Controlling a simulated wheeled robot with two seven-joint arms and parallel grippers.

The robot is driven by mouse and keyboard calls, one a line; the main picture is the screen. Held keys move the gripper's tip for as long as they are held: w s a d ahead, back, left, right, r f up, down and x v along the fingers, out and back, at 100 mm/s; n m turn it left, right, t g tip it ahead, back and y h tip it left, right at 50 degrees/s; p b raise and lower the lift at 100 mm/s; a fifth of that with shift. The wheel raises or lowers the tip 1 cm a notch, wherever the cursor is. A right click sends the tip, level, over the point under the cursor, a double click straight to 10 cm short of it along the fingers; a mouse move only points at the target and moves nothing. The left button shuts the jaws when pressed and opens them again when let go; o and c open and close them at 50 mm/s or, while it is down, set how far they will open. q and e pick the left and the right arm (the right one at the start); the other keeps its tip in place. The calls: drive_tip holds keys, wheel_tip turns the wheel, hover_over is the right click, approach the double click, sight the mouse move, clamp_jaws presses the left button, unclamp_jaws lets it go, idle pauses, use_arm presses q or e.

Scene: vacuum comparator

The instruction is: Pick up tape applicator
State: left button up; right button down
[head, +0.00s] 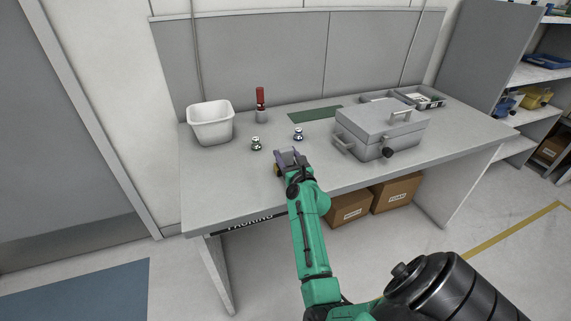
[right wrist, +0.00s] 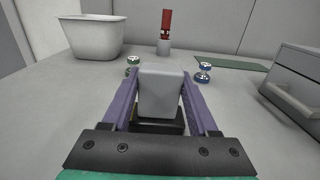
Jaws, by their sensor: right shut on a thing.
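My right gripper (head: 287,158) is at the front edge of the table in the head view. In the right wrist view its two purple fingers (right wrist: 160,82) are shut on a grey, block-shaped thing with a dark lower part, which I take to be the tape applicator (right wrist: 160,95). In the head view the gripper mostly hides it; a small yellowish part shows at the gripper's left side. I cannot tell whether it touches the table. My left gripper is not in view.
On the table (head: 220,190) stand a white bin (head: 211,127), a red-topped tool in a grey holder (head: 261,105), two small knobbed metal pieces (head: 256,144) (head: 298,134), a green mat (head: 315,113) and a large grey case (head: 382,130). Trays (head: 420,98) lie behind. The left front is clear.

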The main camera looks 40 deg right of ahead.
drive_tip(key=shift+a+f, duration=0.1)
drive_tip(key=shift+f, duration=0.1)
drive_tip(key=shift+r, duration=0.25)
wheel_tip(320, 180, up, 9)
drive_tip(key=shift+w+f+p, duration=0.1)
drive_tip(key=shift+f+p, duration=0.1)
drive_tip(key=shift+p, duration=1.05)
wheel_tip(320, 180, up, 11)
drive_tip(key=shift+p, duration=0.35)
